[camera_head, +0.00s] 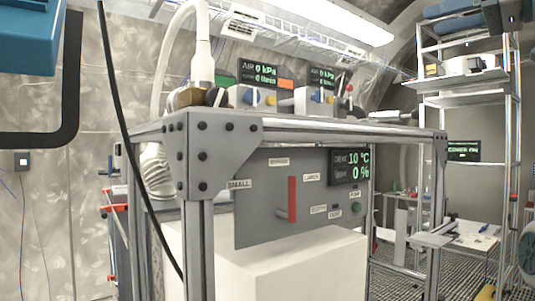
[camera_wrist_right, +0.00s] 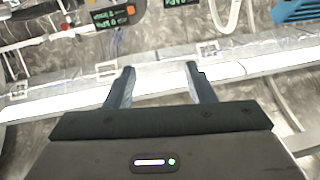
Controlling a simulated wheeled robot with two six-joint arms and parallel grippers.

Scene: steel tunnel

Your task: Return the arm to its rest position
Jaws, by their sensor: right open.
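My right gripper (camera_wrist_right: 160,68) shows in the right wrist view with its two fingers spread apart and nothing between them. Beyond the fingers are a bright lamp strip and the grey tunnel lining. In the head view, a dark part at the top right edge (camera_head: 509,13) looks like my right gripper, cut off by the frame. It appears high up, in front of the shelf tower. Its fingers cannot be made out there. My left gripper is in neither view.
A grey metal frame (camera_head: 197,160) carries a panel (camera_head: 262,215) with a red handle (camera_head: 292,199). A white block (camera_head: 300,268) stands below. A shelf tower (camera_head: 470,98) is at right. A black cable (camera_head: 122,120) and blue box (camera_head: 30,35) are at left.

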